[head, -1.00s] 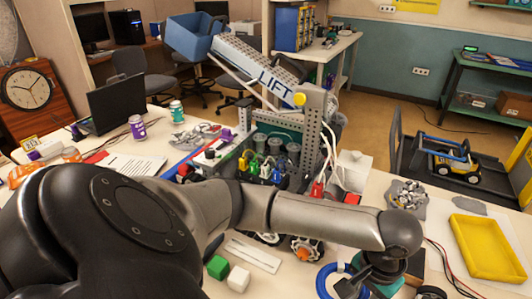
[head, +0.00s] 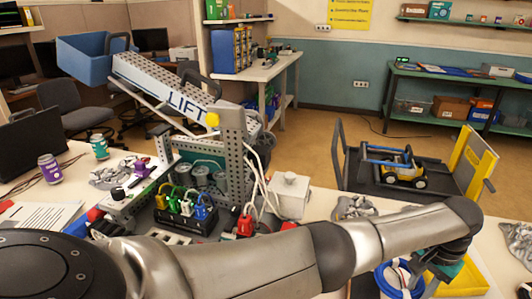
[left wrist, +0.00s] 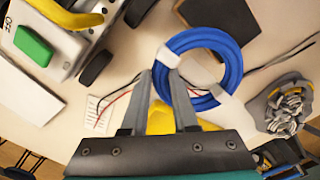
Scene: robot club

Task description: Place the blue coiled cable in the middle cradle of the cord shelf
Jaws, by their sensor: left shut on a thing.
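The blue coiled cable (head: 388,284) is at the bottom right of the head view, partly cut off by the frame edge. In the left wrist view it is a blue ring (left wrist: 234,62) with white ties. My left gripper (head: 428,270) is shut on the ring's near left side, by one white tie; its fingertips show in the left wrist view (left wrist: 164,74). The cable's height above the table is hard to tell. I cannot make out the cord shelf or its middle cradle in either view. My right gripper is not in view.
A yellow tray (head: 474,280) lies beside the gripper. A robot with a LIFT arm (head: 185,98) fills the table's middle left. Beyond the table stand a dark cart (head: 365,180) with a toy vehicle and a green shelf unit (head: 440,77) with boxes. Open floor (head: 325,125) lies between.

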